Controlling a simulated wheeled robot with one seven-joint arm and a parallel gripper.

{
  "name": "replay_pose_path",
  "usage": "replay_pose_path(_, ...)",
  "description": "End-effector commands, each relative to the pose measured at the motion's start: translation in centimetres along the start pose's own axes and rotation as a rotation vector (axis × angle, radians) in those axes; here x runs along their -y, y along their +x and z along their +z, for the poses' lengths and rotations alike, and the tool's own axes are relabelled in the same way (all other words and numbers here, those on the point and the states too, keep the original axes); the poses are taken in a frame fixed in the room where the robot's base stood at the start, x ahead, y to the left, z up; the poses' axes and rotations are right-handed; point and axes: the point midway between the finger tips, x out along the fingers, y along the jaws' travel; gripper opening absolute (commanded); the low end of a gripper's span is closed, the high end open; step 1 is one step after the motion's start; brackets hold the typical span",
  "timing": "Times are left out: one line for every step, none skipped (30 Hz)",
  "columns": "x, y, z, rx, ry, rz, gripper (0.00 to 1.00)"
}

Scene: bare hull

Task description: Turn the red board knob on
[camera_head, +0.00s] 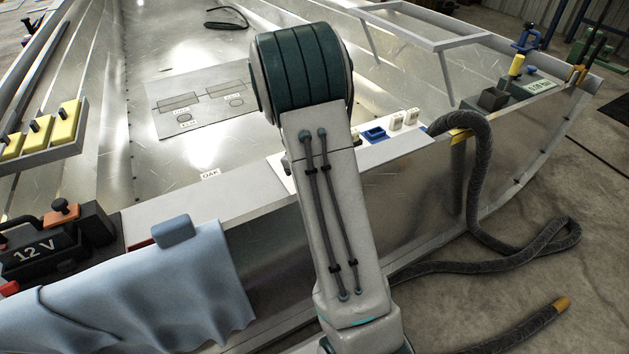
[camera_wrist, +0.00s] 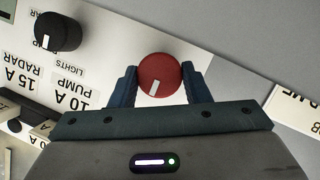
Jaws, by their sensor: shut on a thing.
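The red board knob (camera_wrist: 159,76) shows in the wrist view, round, with a white pointer mark toward its lower edge. It sits on a white panel (camera_wrist: 95,55) with printed labels. My gripper (camera_wrist: 160,84) has one blue finger on each side of the red knob and is shut on it. In the head view, my own arm hides the knob and the fingers.
A black knob (camera_wrist: 57,33) stands at the upper left of the panel, near labels for lights, radar and pump. In the head view, a 12 V battery (camera_head: 45,250), a blue cloth (camera_head: 140,290) and a dark hose (camera_head: 478,180) lie around the hull.

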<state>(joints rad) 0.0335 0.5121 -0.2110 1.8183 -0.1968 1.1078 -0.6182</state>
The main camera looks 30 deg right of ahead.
Motion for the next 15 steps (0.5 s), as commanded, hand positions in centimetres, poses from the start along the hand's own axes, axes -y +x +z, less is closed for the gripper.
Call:
replay_pose_path(-0.01,-0.07,0.01,0.000,0.004,-0.001,0.20)
replay_pose_path(-0.02,-0.09,0.03,0.000,0.007,-0.003,0.20)
replay_pose_path(-0.03,-0.13,0.05,0.001,0.014,-0.006,0.20)
replay_pose_path(-0.04,-0.16,0.06,0.001,0.020,-0.008,0.20)
replay_pose_path(-0.05,-0.19,0.08,0.002,0.028,-0.012,0.20)
replay_pose_path(-0.05,-0.22,0.09,0.002,0.042,-0.017,0.20)
replay_pose_path(-0.06,-0.25,0.10,0.003,0.053,-0.023,0.20)
replay_pose_path(-0.06,-0.28,0.11,0.003,0.065,-0.028,0.20)
replay_pose_path(-0.07,-0.34,0.13,0.004,0.086,-0.037,0.20)
replay_pose_path(-0.10,-0.39,0.15,0.004,0.102,-0.043,0.20)
replay_pose_path(-0.11,-0.42,0.17,0.005,0.121,-0.051,0.20)
replay_pose_path(-0.13,-0.45,0.17,0.006,0.147,-0.062,0.20)
replay_pose_path(-0.16,-0.48,0.19,0.006,0.170,-0.071,0.20)
replay_pose_path(-0.20,-0.51,0.21,0.006,0.192,-0.080,0.20)
replay_pose_path(-0.22,-0.52,0.22,0.007,0.225,-0.094,0.20)
